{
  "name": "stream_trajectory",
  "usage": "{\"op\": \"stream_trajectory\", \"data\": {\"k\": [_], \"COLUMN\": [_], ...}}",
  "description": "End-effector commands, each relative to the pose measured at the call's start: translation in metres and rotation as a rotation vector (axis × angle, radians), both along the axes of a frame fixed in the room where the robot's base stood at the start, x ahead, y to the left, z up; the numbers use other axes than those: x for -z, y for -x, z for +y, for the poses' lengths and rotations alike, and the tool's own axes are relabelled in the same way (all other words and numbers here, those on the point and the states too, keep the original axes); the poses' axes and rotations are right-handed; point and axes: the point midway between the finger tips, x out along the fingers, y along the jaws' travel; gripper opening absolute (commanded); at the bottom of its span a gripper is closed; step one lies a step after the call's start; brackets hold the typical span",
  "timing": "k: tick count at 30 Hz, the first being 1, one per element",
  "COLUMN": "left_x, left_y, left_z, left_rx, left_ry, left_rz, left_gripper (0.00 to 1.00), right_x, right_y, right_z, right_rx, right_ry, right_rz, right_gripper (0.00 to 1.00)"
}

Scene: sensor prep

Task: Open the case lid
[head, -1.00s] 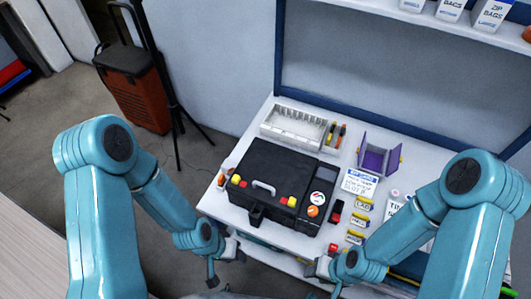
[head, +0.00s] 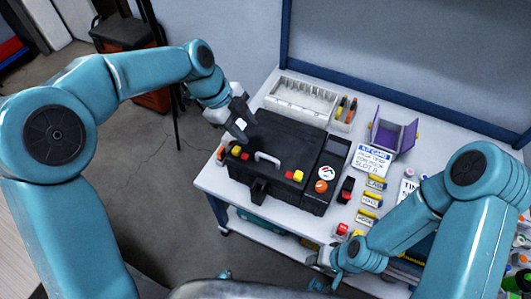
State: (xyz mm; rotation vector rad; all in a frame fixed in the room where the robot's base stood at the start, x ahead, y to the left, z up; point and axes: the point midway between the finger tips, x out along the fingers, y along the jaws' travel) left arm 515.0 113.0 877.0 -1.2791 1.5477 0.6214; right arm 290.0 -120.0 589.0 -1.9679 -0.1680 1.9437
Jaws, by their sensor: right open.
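The black case (head: 283,137) sits on the white bench with its lid down. A pale handle (head: 267,159) is on its front. A red and yellow latch (head: 240,153) is on the front left, and another latch (head: 294,175) is on the front right. My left gripper (head: 240,126) hangs over the case's left rear part, above the lid; whether it touches is unclear. Its fingers are too hard to make out to tell open from shut. My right gripper (head: 318,262) is open and empty, low at the bench's front edge, right of the case.
A white slotted rack (head: 300,97) stands behind the case. A purple open box (head: 393,135) and a kit card (head: 371,160) lie to the right. Yellow-topped labelled packets (head: 370,200) lie right of the case, with a small black and red item (head: 346,190) between.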

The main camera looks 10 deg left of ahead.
Motion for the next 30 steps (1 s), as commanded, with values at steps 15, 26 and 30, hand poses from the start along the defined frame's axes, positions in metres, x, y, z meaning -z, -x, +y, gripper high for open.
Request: {"op": "stream_trajectory", "data": {"k": [15,26,30], "left_x": [0.099,0.109,0.109], "left_y": [-0.005,-0.006,-0.006], "left_z": [-0.046,-0.05,-0.05], "left_rx": [-0.002,-0.003,-0.003], "left_ry": [0.0,0.0,0.0], "left_rz": [0.003,0.001,0.001], "left_gripper": [0.39,0.39,0.16], "right_x": [0.005,0.005,0.005], "right_y": [0.0,0.0,0.0], "right_z": [0.0,0.0,0.0], "right_rx": [0.0,0.0,0.0], "right_ry": [0.0,0.0,0.0], "right_rz": [0.0,0.0,0.0], "right_gripper": [0.43,0.43,0.43]}}
